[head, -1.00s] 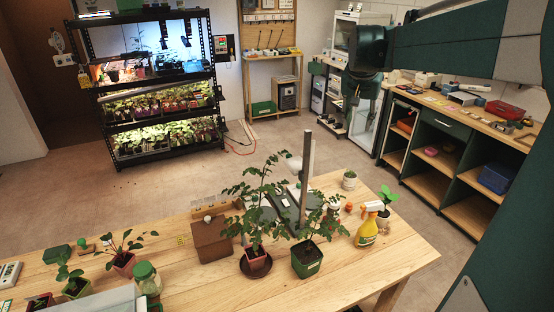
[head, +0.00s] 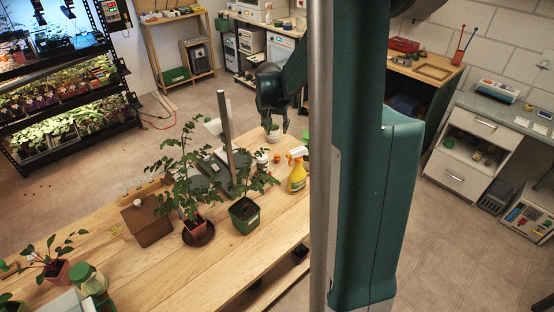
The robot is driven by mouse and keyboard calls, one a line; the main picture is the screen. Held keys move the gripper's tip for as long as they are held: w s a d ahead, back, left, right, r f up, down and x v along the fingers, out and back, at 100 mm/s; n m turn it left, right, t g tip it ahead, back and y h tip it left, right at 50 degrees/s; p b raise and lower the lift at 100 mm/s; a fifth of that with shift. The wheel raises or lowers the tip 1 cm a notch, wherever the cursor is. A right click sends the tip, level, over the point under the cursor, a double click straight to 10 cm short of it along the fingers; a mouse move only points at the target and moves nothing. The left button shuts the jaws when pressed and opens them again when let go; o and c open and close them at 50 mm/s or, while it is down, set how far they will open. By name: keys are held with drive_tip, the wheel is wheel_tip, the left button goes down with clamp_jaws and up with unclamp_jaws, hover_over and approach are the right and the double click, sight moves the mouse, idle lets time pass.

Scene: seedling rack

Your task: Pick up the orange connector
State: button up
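A small orange-red item (head: 277,158) lies on the wooden table (head: 262,262), left of the spray bottle; it is too small to tell whether it is the orange connector. My gripper (head: 279,125) points down over the far end of the table, above and behind that item and apart from it. It is close to a small white pot (head: 273,134) in the picture; whether they touch cannot be told. The fingers are small and dark, and their opening is unclear.
A yellow spray bottle (head: 297,179), a plant in a green pot (head: 244,215), a plant in a terracotta pot (head: 196,225) and a tall grey post (head: 226,140) stand nearby. A brown box (head: 148,221) is farther left.

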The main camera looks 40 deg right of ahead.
hover_over(277, 155)
drive_tip(key=s+a, duration=0.2)
wheel_tip(277, 155, down, 11)
drive_tip(key=shift+d+f, duration=0.1)
drive_tip(key=shift+f, duration=0.05)
drive_tip(key=shift+x, duration=1.15)
drive_tip(key=shift+w, duration=0.1)
drive_tip(key=shift+b+x, duration=0.7)
drive_tip(key=shift+x, duration=1.9)
drive_tip(key=shift+w, duration=0.15)
drive_tip(key=c, duration=0.7)
